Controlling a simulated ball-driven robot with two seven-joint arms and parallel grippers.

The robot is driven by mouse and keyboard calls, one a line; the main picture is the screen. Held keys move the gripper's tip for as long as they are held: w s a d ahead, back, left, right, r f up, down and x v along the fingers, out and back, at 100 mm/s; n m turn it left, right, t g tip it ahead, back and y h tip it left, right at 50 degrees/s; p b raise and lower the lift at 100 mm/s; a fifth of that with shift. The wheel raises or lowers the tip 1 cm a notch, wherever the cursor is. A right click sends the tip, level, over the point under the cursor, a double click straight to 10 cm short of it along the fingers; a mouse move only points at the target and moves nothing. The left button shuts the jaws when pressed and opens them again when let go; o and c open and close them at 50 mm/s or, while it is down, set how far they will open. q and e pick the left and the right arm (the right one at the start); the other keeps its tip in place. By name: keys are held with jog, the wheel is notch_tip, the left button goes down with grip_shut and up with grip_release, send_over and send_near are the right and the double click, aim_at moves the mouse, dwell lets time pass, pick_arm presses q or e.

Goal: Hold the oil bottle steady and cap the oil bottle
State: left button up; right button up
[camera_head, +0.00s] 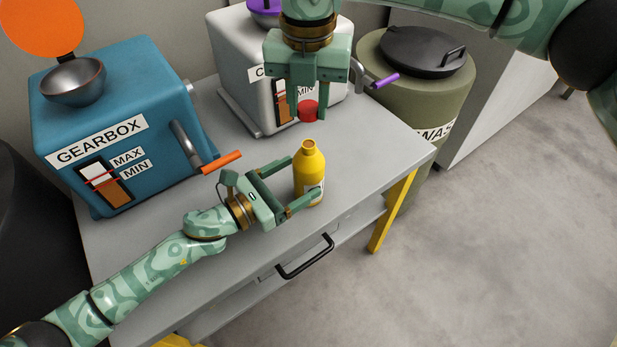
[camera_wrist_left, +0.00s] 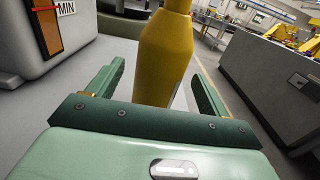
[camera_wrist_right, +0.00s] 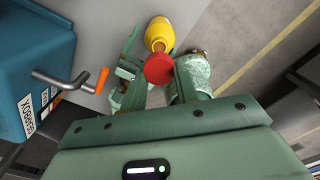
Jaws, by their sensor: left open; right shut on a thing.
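The yellow oil bottle (camera_head: 309,172) stands upright and uncapped on the grey table. My left gripper (camera_head: 305,176) is open, with its fingers on either side of the bottle; in the left wrist view the bottle (camera_wrist_left: 166,58) rises between the fingers with gaps showing. My right gripper (camera_head: 308,117) is shut on the red cap (camera_head: 308,108) and holds it above the bottle, towards the back of the table. In the right wrist view the red cap (camera_wrist_right: 158,68) sits between the fingertips, with the bottle (camera_wrist_right: 160,35) just beyond it.
A blue gearbox container (camera_head: 110,120) with an orange-handled crank (camera_head: 220,161) stands at the left. A white container (camera_head: 240,65) is behind the right gripper. An olive waste drum (camera_head: 420,85) stands beyond the table's right end. The table (camera_head: 235,285) has a black drawer handle (camera_head: 305,262).

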pick_arm(q)
jog(key=x, duration=0.5)
jog(key=shift+w+d, duration=0.25)
jog(key=shift+d, duration=0.1)
jog(key=c, duration=1.5)
jog(key=shift+o, duration=0.2)
pick_arm(e)
send_over(308, 146)
jog(key=shift+f, duration=2.5)
